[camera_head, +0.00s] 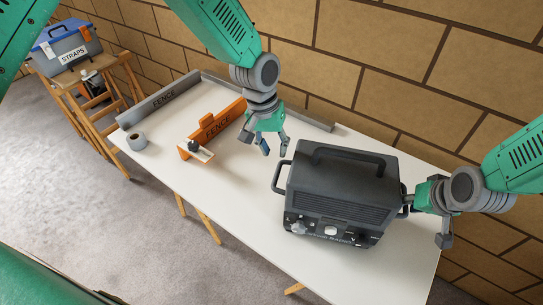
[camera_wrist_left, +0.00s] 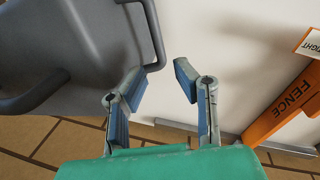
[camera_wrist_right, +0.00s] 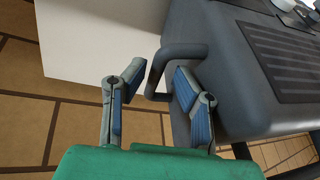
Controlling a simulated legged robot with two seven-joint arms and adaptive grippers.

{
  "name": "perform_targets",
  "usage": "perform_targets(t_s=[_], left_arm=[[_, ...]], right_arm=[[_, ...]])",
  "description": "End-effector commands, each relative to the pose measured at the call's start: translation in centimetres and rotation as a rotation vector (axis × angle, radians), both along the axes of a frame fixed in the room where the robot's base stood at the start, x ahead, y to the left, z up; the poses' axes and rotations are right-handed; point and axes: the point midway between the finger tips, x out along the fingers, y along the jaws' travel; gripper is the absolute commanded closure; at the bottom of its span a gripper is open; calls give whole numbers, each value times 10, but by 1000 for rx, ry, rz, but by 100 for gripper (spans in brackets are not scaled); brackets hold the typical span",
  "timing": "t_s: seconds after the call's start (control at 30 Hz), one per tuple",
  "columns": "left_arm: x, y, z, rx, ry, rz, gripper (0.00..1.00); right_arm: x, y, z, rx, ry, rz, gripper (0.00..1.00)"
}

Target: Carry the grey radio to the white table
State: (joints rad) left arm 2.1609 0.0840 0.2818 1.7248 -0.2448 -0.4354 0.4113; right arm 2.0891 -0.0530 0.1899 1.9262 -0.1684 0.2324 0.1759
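The dark grey radio (camera_head: 344,190) stands upright on the white table (camera_head: 260,242), toward its right end. It has a top carry handle and a handle on each side. My left gripper (camera_head: 274,147) is open, just above and beside the left side handle (camera_head: 280,176). In the left wrist view that handle's end shows between or just beyond the fingertips (camera_wrist_left: 157,80).
A blue-lidded straps box (camera_head: 68,52) sits on a wooden stand at far left. A brick wall (camera_head: 390,60) runs behind the table.

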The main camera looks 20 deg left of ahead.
Motion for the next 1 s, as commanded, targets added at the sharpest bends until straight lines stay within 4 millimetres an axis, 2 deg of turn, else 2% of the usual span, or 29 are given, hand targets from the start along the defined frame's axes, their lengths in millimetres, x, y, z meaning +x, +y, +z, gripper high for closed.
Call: perform_targets(t_s=[0.03,0.2,0.4,0.6,1.0], left_arm=[[0,0,0,0,-1,0,74],[0,-1,1,1,-1,0,74],[0,-1,0,1,0,0,74],[1,-1,0,1,0,0,74],[0,-1,0,1,-1,0,74]], right_arm=[[-3,-3,12,1,-3,-1,74],[-17,-13,46,1,-2,-4,74],[-27,-21,75,0,-1,-3,74],[-32,-25,85,0,2,-3,74],[-33,-25,86,0,2,-3,74]])
